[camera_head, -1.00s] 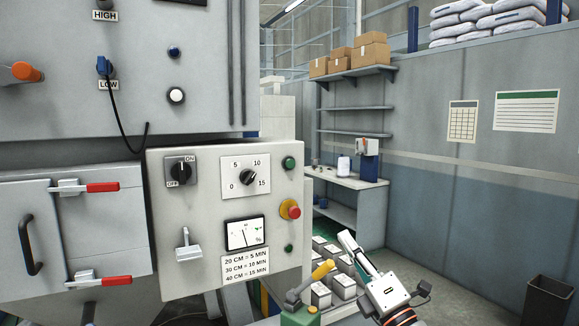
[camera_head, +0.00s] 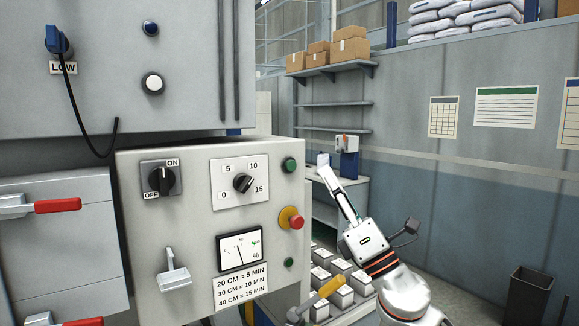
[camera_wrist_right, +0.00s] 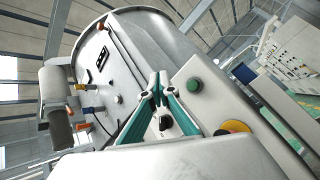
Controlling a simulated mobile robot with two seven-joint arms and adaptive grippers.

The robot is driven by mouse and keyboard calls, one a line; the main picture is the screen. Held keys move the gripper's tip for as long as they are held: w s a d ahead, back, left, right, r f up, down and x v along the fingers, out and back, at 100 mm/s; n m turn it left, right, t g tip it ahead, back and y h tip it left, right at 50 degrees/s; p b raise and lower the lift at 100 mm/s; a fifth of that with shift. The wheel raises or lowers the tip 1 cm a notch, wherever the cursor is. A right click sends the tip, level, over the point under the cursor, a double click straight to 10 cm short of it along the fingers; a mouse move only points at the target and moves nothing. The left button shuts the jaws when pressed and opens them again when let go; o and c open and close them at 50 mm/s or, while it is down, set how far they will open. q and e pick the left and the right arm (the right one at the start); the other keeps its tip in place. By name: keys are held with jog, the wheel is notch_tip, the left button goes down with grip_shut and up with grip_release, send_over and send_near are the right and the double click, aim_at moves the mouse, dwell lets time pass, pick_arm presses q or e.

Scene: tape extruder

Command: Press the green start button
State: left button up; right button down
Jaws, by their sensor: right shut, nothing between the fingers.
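The upper green button (camera_head: 289,164) sits at the top right of the grey control panel (camera_head: 195,230). A smaller green button or lamp (camera_head: 289,262) is lower on the same edge; neither carries a readable label. My right gripper (camera_head: 324,164) is shut and empty, tips raised, just right of the upper green button in the head view. In the right wrist view, the gripper's teal fingers (camera_wrist_right: 157,86) meet at the tips, and a green button (camera_wrist_right: 194,85) shows just right of them. I see no contact with it. My left gripper is not in view.
A red emergency knob on a yellow base (camera_head: 292,219) juts out below the upper button. An ON/OFF switch (camera_head: 161,180), a dial (camera_head: 243,183) and a meter (camera_head: 240,251) fill the panel.

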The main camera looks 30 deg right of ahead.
aim_at(291, 165)
jog(key=w+b, duration=0.2)
jog(key=w, duration=0.7)
jog(key=shift+a, duration=0.35)
jog(key=shift+w+f+b, duration=0.1)
jog(key=shift+b, duration=0.2)
dwell(1.0)
jog(key=shift+w, duration=0.35)
jog(key=shift+w+b, duration=0.4)
jog(key=shift+w, duration=0.1)
dwell(0.9)
jog(key=shift+s, duration=0.1)
jog(key=shift+s+p, duration=0.4)
jog(key=shift+s, duration=0.45)
